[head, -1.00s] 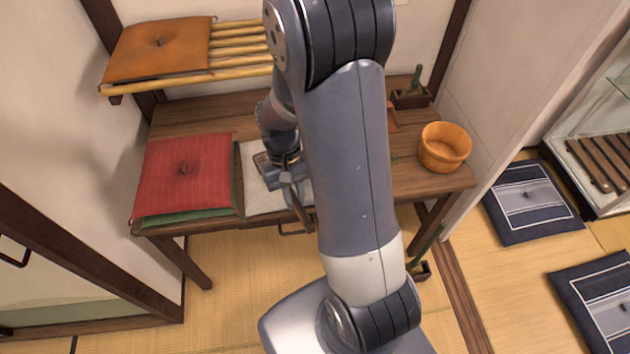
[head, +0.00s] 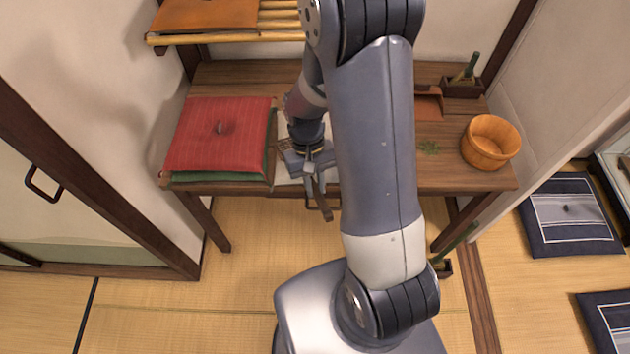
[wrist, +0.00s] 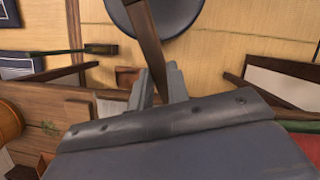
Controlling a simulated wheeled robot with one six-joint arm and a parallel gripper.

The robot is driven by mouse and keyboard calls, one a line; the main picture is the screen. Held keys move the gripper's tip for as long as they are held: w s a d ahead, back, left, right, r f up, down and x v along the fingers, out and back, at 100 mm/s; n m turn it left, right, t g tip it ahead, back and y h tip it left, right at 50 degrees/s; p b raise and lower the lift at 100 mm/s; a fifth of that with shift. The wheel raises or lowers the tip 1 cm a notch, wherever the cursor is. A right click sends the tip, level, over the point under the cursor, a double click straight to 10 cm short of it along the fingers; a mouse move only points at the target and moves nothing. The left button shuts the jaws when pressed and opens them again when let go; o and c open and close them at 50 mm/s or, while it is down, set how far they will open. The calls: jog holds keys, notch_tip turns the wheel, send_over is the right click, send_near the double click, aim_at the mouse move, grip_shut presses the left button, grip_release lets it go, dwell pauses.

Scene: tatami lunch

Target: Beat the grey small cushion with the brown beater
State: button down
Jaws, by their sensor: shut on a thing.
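My gripper (head: 316,170) is shut on a brown strip, the beater's handle (head: 323,203), at the front edge of the table. In the wrist view the handle (wrist: 148,40) runs up from between the fingertips (wrist: 156,84). A small woven patch behind my gripper may be the beater's head, but I cannot tell. A pale grey flat thing (head: 283,179), apparently the grey small cushion, lies on the table right of the red cushion. My gripper and arm hide most of it. I cannot tell whether the beater touches it.
A red cushion (head: 218,135) lies on a green one (head: 226,178) at the table's left. A wooden tub (head: 490,142) and a planter (head: 463,87) stand at the right. A slatted shelf (head: 275,22) with an orange-brown cushion (head: 205,15) hangs above. The floor in front is open.

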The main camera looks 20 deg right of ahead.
aim_at(314, 187)
notch_tip(314, 187, down, 3)
jog(key=shift+r+b, duration=0.1)
jog(key=shift+b, duration=0.55)
notch_tip(314, 187, up, 9)
jog(key=p, duration=0.7)
notch_tip(314, 187, down, 9)
jog(key=b, duration=0.7)
jog(key=shift+f+b, duration=0.2)
jog(key=shift+b, duration=0.1)
notch_tip(314, 187, up, 10)
jog(key=p, duration=0.7)
jog(key=shift+f+p, duration=0.25)
jog(key=shift+p, duration=0.1)
jog(key=shift+f, duration=0.15)
